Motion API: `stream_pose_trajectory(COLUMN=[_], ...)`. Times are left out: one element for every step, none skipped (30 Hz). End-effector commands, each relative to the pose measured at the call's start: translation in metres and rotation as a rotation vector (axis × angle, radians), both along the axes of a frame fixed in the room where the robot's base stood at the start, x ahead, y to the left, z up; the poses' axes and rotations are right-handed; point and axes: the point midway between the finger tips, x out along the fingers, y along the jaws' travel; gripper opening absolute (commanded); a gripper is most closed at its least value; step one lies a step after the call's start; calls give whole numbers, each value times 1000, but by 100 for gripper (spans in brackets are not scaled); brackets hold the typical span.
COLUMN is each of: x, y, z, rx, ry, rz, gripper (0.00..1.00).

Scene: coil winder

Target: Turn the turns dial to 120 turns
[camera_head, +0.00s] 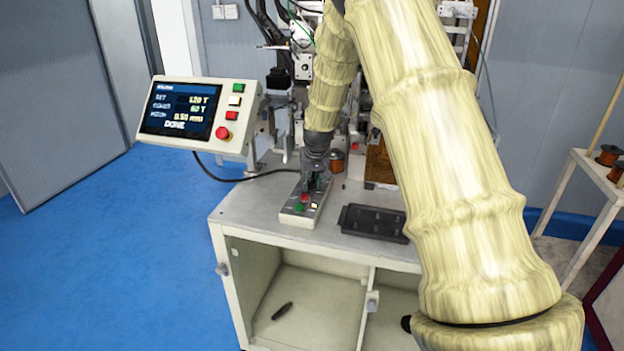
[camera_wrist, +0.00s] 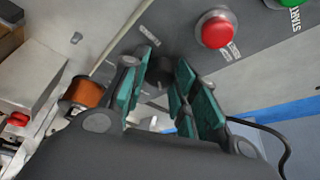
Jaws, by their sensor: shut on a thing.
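The turns dial (camera_wrist: 155,88) is a dark round knob on the grey control box (camera_head: 291,216), and it shows between my fingers in the wrist view. My gripper (camera_wrist: 163,78), with green finger pads, is shut on the dial from above. In the head view my gripper (camera_head: 316,181) covers the dial at the back of the box. The display (camera_head: 180,109) on the tilted panel reads SET 120 T, with a smaller count line that looks like 60 T, a pitch line and DONE.
A red button (camera_wrist: 216,30) and a green START button (camera_wrist: 283,3) sit on the same box. A copper wire spool (camera_head: 336,161) stands behind my gripper. A black tray (camera_head: 372,222) lies to the right on the bench (camera_head: 255,212). Winder machinery crowds the back.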

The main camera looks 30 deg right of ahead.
Motion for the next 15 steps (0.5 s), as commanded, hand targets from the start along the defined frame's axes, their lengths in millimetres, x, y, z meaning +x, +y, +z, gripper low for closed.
stream_pose_trajectory(x=[2,2,2,2,2,2,2,2,2,2,2,2,2,2,2], y=[-1,-1,-1,-1,0,0,0,0,0,0,0,0,0,0,0], z=[3,2,2,2,2,2,2,2,2,2,2,2,3,3,3], rx=[-4,-5,-4,-4,-4,-3,-3,-3,-3,-2,-3,-3,-2,-2,-3], ry=[-3,-3,-3,-3,-3,-4,-4,-4,-4,-4,-4,-4,-5,-6,-5], rz=[-21,-34,-50,-61,-70,-82,-87,-93,-99,-103,-107,-110,-112,-113,-114], gripper=[5,5,5,5,5,5,5,5,5,5,5,5,5,5,5])
